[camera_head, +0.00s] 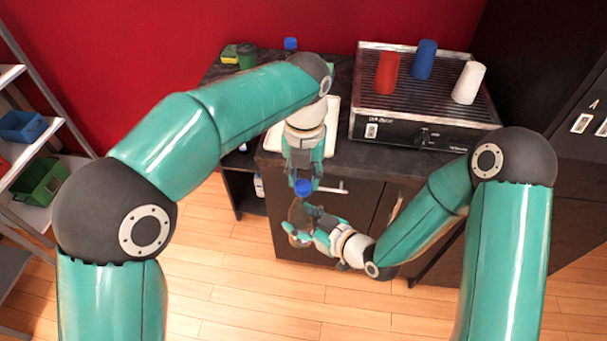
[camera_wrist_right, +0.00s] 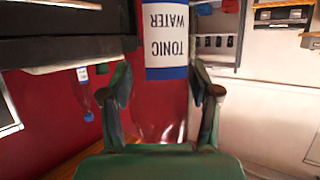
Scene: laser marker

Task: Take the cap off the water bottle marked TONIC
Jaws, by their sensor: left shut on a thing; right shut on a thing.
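The bottle marked TONIC WATER (camera_wrist_right: 166,45) is clear with a white and blue label, upside down in the right wrist view. In the head view the bottle (camera_head: 299,212) is small and partly hidden. My left gripper (camera_head: 303,182) points down from above, shut on the blue cap (camera_head: 303,188). The cap is directly above the bottle; I cannot tell whether they touch.
Another blue-capped bottle (camera_head: 290,44) stands at the back. A shelf rack (camera_head: 30,150) stands left. The wooden floor (camera_head: 230,270) is open.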

